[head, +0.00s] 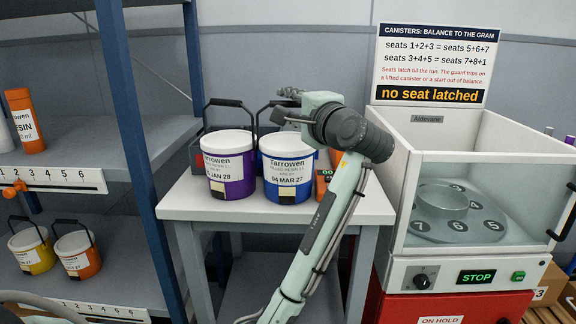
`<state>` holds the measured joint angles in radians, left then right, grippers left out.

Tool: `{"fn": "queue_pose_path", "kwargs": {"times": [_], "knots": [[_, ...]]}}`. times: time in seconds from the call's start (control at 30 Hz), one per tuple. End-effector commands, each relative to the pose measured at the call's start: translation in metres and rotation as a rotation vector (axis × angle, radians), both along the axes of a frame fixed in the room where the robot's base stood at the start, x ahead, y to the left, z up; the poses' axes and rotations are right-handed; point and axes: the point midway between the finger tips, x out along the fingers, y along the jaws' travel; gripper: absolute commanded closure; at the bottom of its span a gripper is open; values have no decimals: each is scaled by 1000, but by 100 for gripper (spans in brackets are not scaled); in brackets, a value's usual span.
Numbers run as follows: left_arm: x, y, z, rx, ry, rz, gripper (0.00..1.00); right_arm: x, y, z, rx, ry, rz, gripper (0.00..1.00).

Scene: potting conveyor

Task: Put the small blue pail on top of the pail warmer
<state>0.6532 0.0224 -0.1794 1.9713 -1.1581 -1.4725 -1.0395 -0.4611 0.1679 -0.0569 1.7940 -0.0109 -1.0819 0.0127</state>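A small blue pail (287,172) with a white lid and a white label stands upright on a small white table (240,208). Its black handle is raised behind the lid.
A purple pail (228,166) stands close left of the blue one. A shelf rack (172,165) at left holds a yellow pail (31,248), an orange pail (78,254) and an orange bottle (25,121). A glass-walled balance machine (455,215) stands at right.

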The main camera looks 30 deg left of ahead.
Motion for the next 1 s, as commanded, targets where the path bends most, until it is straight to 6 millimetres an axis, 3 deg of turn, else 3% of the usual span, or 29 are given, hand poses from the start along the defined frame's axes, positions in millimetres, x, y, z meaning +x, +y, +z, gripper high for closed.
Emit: {"fn": "queue_pose_path", "kwargs": {"times": [0.17,0.77,1.0], "knots": [[0,0,0,0,0,0,100,-1,1,1,1,0,0,60],[0,0,3,3,-5,-1,100,-1,1,2,1,0,0,60],[0,0,15,2,-8,-1,100,-2,0,2,1,1,0,60]]}}
